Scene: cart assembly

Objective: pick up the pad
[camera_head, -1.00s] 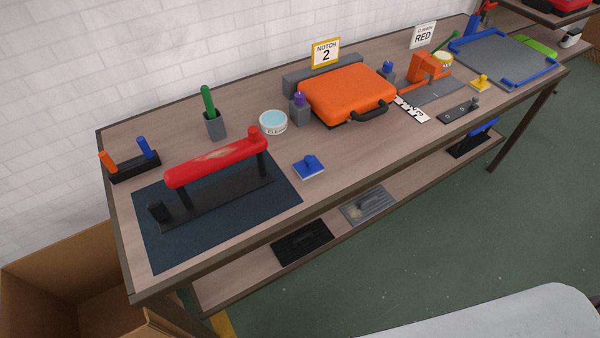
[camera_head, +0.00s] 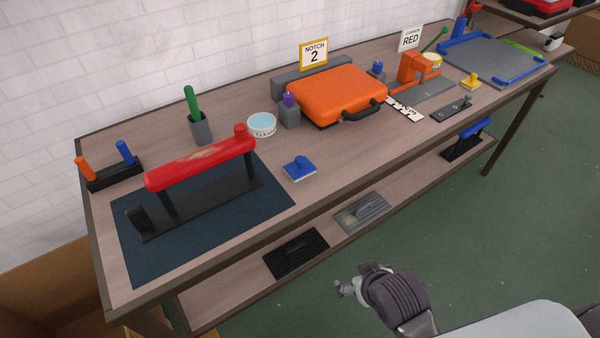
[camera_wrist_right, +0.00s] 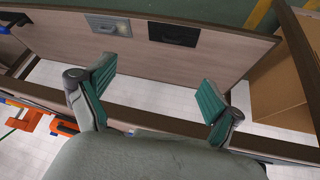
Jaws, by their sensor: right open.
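A small blue pad (camera_head: 300,168) with a blue knob-like grip lies flat on the workbench, right of the dark blue mat (camera_head: 147,267) and in front of the round "CLEAN" tin (camera_head: 262,125). A similar yellow piece (camera_head: 470,82) lies farther right on the bench. My right arm shows low in the head view, in front of the bench and well short of the blue pad. In the right wrist view my right gripper (camera_wrist_right: 157,82) is open and empty, its green-lined fingers wide apart. I cannot make out the blue pad in that view. My left gripper is not in view.
A red bar on a black stand (camera_head: 200,160) rises left of the blue pad. An orange case (camera_head: 335,94) stands behind and right. The lower shelf holds a black plate (camera_head: 296,254) and a grey one (camera_head: 362,213). The bench around the pad is clear.

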